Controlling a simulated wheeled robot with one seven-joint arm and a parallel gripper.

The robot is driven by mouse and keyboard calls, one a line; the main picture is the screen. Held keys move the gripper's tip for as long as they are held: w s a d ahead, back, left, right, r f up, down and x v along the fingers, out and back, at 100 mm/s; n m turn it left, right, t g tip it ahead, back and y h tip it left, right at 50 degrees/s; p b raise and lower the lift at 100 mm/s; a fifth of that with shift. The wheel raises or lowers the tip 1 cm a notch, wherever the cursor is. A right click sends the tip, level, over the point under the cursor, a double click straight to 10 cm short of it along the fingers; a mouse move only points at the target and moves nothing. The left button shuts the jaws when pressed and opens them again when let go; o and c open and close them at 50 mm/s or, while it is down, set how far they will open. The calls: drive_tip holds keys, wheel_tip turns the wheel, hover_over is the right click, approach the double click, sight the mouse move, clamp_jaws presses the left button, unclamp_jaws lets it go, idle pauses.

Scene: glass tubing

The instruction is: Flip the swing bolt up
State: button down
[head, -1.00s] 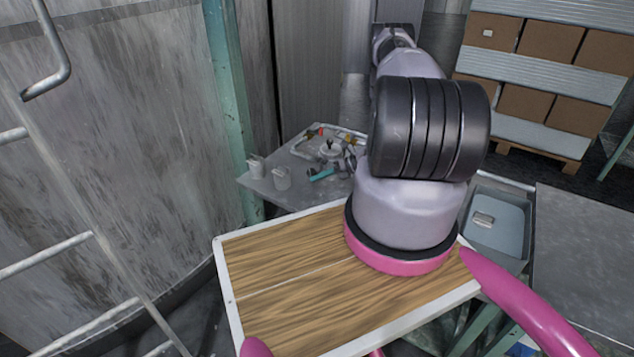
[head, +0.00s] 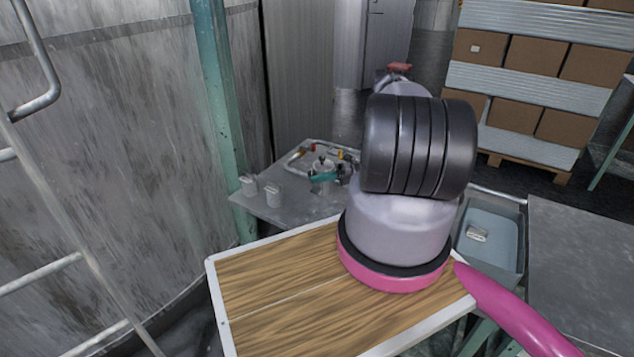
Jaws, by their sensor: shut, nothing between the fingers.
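On the small grey table (head: 300,208) beyond the wooden board, a small round metal fitting (head: 322,163) stands with a teal bar-like piece (head: 322,177) across its front. The swing bolt is too small to make out for certain; I cannot tell whether the teal piece is part of it. A dark part (head: 346,170) shows at the fitting's right, partly behind my arm. My arm's thick dark joint blocks the view to the right of the fitting. I cannot make out my gripper; it seems hidden behind the arm.
A pipe frame with red and yellow parts (head: 300,154) lies at the back. A white-edged wooden board (head: 290,275) is in front. A grey bin (head: 490,240) stands right. A teal post (head: 217,120) rises at left.

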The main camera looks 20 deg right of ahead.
drive_tip(key=shift+d, duration=0.25)
idle(0.4)
drive_tip(key=v, duration=1)
drive_tip(key=shift+d, duration=0.3)
